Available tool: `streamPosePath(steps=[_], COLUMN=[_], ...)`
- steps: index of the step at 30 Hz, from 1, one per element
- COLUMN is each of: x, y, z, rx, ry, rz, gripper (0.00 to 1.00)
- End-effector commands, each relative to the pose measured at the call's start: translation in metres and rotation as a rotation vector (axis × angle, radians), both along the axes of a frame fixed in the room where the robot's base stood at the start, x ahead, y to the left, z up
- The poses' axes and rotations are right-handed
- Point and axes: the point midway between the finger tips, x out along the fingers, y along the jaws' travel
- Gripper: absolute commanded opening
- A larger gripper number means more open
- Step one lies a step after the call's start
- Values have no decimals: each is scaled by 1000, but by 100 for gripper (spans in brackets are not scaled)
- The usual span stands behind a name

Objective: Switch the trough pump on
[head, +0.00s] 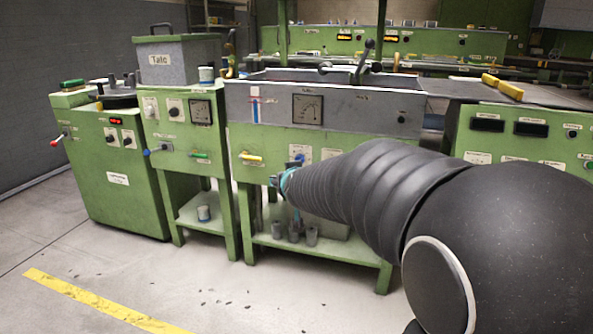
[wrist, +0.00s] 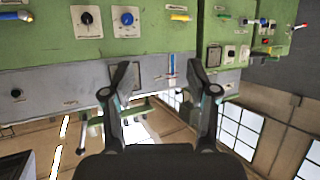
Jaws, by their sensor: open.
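The trough (head: 345,98) is a long grey basin on a green stand (head: 240,140), mid-picture in the head view. Its green front panel carries a yellow handle (head: 250,157) and a blue knob (head: 298,158) on a white plate. In the upside-down wrist view, the blue knob (wrist: 127,18) sits between a black knob (wrist: 86,18) and the yellow handle (wrist: 178,14). The labels are too small to read, so I cannot tell which control is the pump's. My gripper (wrist: 160,85) is open and empty, apart from the panel. In the head view, my gripper (head: 281,181) is small and partly hidden by my arm.
A green cabinet with a grey box marked Talc (head: 175,60) stands left of the trough. Another green cabinet (head: 120,165) is further left. A green control panel (head: 520,135) is at the right. Clear floor with a yellow stripe (head: 95,300) lies in front.

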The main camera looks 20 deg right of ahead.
Motion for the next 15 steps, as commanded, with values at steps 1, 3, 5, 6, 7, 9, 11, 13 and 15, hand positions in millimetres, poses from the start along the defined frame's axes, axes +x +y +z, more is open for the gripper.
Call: streamPosePath(steps=[1,3,5,6,7,9,11,13,15], x=[22,48,68,81,90,107,119,129,136], y=[-10,-25,-39,-49,-57,-75,-90,-105,-118], z=[-11,-20,-28,-35,-40,-53,-65,-78,-89], rx=[-15,-41,-68,-89,-105,-145,-180,-219,-254], ry=[-29,-80,-121,-145,-165,-202,-228,-253,-272], rz=[-32,-83,-131,-164,-191,-254,-305,-362,-411], gripper=[59,59,59,59,59,59,59,59,59])
